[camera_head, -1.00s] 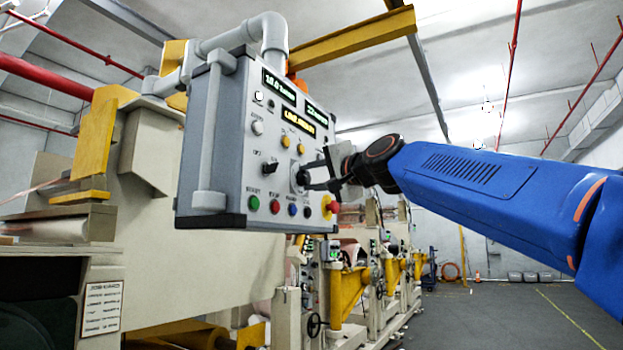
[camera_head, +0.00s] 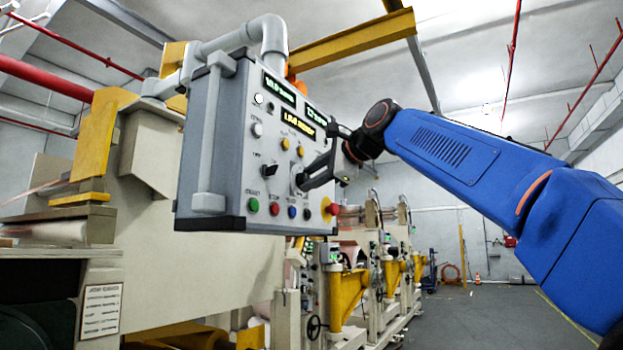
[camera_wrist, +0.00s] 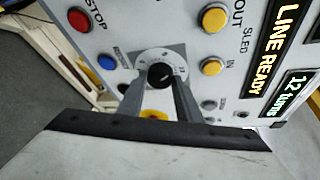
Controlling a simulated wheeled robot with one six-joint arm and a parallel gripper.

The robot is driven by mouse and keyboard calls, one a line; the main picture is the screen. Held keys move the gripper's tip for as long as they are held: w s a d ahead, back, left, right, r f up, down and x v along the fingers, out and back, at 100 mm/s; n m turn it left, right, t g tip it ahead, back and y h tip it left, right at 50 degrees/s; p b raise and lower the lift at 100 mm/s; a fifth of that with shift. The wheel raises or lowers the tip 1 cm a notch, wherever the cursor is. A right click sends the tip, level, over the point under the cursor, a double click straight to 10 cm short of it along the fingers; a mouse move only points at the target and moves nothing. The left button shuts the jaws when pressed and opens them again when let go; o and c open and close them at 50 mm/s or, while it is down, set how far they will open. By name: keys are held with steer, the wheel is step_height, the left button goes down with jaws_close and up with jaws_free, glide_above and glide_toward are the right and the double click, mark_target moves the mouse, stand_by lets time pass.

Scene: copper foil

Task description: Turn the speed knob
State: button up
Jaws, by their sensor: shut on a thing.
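The speed knob (camera_wrist: 160,75) is a black round knob with a white mark, set on a pale dial plate on the grey control panel (camera_head: 225,150). In the wrist view my gripper (camera_wrist: 160,88) has one finger on each side of the knob and is shut on it. In the head view my gripper (camera_head: 308,180) reaches the panel from the right, and its fingers hide most of the knob. The wrist appears rolled, as the panel's lettering runs slanted in the wrist view.
Close around the knob are yellow buttons (camera_wrist: 214,19), a blue button (camera_wrist: 106,62) and a red stop button (camera_wrist: 78,19). A red emergency stop (camera_head: 332,209) on a yellow base sits at the panel's lower right corner. Lit displays (camera_head: 299,124) are above. Open floor lies at right.

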steer(key=m+g, duration=0.2)
steer(key=m, duration=0.1)
steer(key=m+g, duration=0.1)
steer(key=shift+w+d+m+y, duration=0.1)
steer(key=shift+w+m+y, duration=0.2)
steer(key=shift+y, duration=0.1)
stand_by(0.4)
steer(key=o, duration=1)
steer(key=shift+o, duration=0.2)
steer(key=shift+s+r, duration=0.1)
steer(key=v, duration=1.7)
steer(key=shift+r, duration=0.15)
